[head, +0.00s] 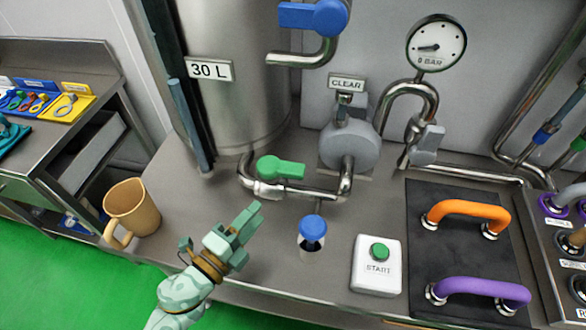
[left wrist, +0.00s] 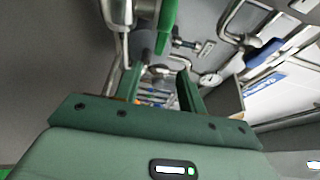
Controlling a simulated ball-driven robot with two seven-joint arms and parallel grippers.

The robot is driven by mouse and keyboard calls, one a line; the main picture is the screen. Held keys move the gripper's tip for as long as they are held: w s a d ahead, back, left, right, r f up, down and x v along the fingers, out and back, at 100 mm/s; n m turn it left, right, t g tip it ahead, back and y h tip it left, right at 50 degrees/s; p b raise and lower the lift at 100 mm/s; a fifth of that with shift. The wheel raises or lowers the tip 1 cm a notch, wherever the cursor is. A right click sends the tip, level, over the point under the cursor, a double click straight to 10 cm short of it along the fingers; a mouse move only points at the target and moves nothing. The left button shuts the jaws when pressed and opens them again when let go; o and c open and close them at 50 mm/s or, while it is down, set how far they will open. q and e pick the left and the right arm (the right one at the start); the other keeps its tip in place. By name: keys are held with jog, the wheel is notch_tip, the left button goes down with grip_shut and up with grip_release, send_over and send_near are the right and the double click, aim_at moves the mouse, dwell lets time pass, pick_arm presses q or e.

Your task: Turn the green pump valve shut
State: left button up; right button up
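The green pump valve handle (head: 282,168) sits on the steel pipe at the foot of the 30 L tank. Its lever points right, roughly along the pipe. It also shows as a green bar in the left wrist view (left wrist: 167,28), beyond and above the fingers. My left gripper (head: 245,222) is below and slightly left of the valve in the head view, apart from it. In the left wrist view its two fingers (left wrist: 160,88) stand apart with nothing held between them. My right gripper is not in view.
A blue-capped bottle (head: 312,234) and a white START button box (head: 377,264) stand right of my left gripper. A tan jug (head: 131,209) stands to the left. A grey pump (head: 349,146) and a blue valve (head: 314,16) are behind. Orange (head: 467,212) and purple (head: 480,290) handles are at right.

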aim_at(288, 176)
pick_arm(q)
jog(key=x, duration=1.5)
jog(key=shift+w+d, duration=0.1)
jog(key=shift+w, duration=0.05)
jog(key=shift+c, duration=0.3)
grip_shut()
